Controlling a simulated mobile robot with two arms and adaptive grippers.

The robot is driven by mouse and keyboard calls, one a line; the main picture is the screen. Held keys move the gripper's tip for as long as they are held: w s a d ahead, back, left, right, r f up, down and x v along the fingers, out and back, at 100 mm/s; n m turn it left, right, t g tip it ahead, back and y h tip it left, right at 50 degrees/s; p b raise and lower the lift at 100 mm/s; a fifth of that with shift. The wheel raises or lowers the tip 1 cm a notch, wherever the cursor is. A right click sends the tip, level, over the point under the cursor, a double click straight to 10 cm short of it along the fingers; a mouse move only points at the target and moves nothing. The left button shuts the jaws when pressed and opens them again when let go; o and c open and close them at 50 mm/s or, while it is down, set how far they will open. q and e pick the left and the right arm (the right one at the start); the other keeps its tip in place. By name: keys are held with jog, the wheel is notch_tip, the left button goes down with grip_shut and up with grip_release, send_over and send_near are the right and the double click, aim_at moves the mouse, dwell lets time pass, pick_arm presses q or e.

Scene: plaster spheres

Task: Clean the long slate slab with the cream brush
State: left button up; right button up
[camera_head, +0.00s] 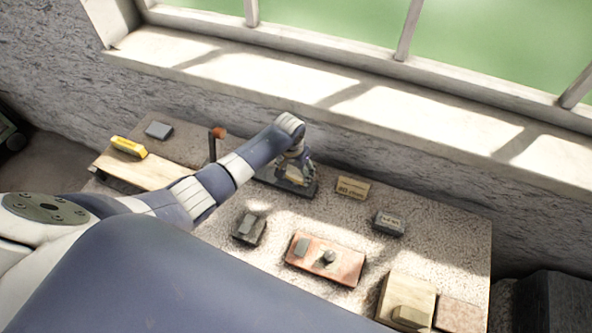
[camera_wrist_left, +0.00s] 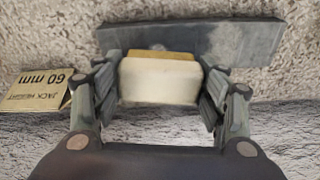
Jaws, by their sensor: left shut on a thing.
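The long slate slab (camera_head: 268,178) lies flat on the speckled table, partly hidden by my left arm in the head view. In the left wrist view the slab (camera_wrist_left: 262,42) runs across the top, with a pale, dusty-looking patch near its middle. My left gripper (camera_head: 300,177) is over the slab's right part. In the left wrist view the gripper (camera_wrist_left: 160,85) is shut on the cream brush (camera_wrist_left: 158,82), with a finger on each side. The brush overlaps the slab there; whether it touches the slab I cannot tell. My right gripper is out of view.
A tan label block (camera_head: 352,187) stands close right of the slab. A post with an orange top (camera_head: 217,134) stands left. A reddish slab (camera_head: 325,262) with small items, a dark block (camera_head: 249,228) and a grey block (camera_head: 388,223) lie nearer. The window wall bounds the back.

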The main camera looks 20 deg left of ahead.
pick_arm(q)
jog(key=shift+f+b, duration=0.4)
jog(key=shift+f, duration=0.2)
dwell(0.3)
jog(key=shift+a+r, duration=0.15)
jog(key=shift+a, duration=0.4)
jog(key=shift+w+a, duration=0.1)
jog(key=shift+a, duration=0.45)
jog(key=shift+d+p, duration=0.4)
jog(key=shift+d, duration=1.8)
